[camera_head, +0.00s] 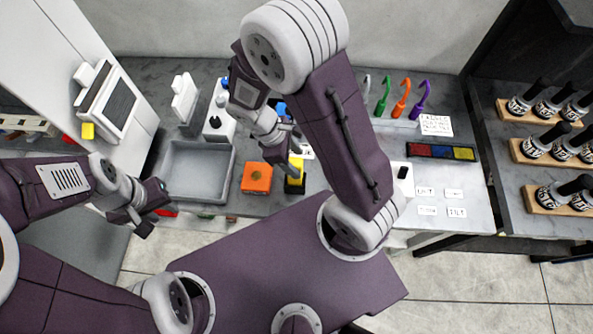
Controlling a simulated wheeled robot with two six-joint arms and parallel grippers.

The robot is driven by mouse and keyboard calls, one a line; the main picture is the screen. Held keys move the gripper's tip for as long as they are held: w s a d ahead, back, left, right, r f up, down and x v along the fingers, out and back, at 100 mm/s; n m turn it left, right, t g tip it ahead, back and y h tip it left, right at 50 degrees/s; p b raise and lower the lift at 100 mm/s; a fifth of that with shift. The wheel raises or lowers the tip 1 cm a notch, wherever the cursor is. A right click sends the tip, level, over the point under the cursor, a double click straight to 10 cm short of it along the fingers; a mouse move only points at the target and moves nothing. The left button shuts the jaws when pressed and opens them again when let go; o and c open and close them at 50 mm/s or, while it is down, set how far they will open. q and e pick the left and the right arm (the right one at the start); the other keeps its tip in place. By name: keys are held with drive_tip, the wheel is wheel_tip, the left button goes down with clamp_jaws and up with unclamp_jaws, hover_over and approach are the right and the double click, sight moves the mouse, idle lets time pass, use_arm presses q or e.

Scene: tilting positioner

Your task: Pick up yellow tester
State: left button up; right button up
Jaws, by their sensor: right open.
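A yellow and black block (296,181), which looks like the yellow tester, stands on the grey bench right of an orange block (256,178). My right gripper (284,158) is open just above and beside the yellow block, reaching down from the upper left. It partly hides the block's far side, and I cannot tell whether they touch. My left gripper (149,209) hangs near the bench's front left edge, away from the block. Whether its jaws are open is unclear.
A grey tray (198,201) sits left of the orange block. Hooks in several colours (403,97) stand at the back. A tray of coloured parts (440,152) and white labels (427,210) lie to the right. Bottles on wooden racks (540,153) stand far right.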

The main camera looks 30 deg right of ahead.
drive_tip(key=x, duration=0.4)
drive_tip(key=shift+s+a+f, duration=0.2)
drive_tip(key=shift+a+f, duration=0.1)
drive_tip(key=shift+a, duration=0.05)
use_arm(q)
drive_tip(key=shift+a+r, duration=0.1)
drive_tip(key=shift+a, duration=0.05)
use_arm(e)
drive_tip(key=shift+d, duration=0.15)
clamp_jaws()
use_arm(q)
drive_tip(key=shift+a, duration=0.1)
drive_tip(key=shift+r, duration=0.15)
use_arm(e)
drive_tip(key=shift+r, duration=0.15)
